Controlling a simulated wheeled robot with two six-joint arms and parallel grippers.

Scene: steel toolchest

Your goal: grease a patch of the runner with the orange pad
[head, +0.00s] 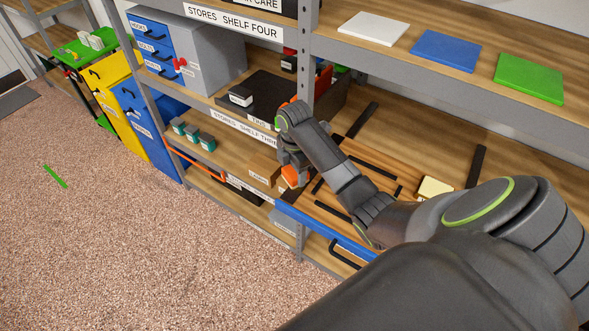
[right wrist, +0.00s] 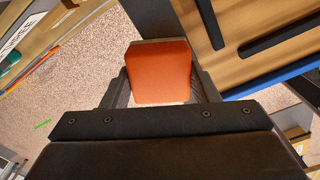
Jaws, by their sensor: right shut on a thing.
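The orange pad (head: 291,177) is held in my right gripper (head: 290,166), near the left end of a drawer with a blue front (head: 330,230). In the right wrist view the pad (right wrist: 160,72) is a flat, rounded orange block between the two dark fingers. A dark bar (right wrist: 210,22) lies just right of the pad there, with a gap in the picture. Dark strips (head: 362,120) and (head: 477,166) lie on the wooden surface; I cannot tell which one is the runner. My left gripper is out of view.
A pale yellow block (head: 435,188) sits on the wood near my right forearm. The grey shelf post (head: 305,80) stands close behind my right wrist. A cardboard box (head: 264,170) is just left of the gripper. White, blue and green plates lie on the shelf above. The floor at left is mostly clear.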

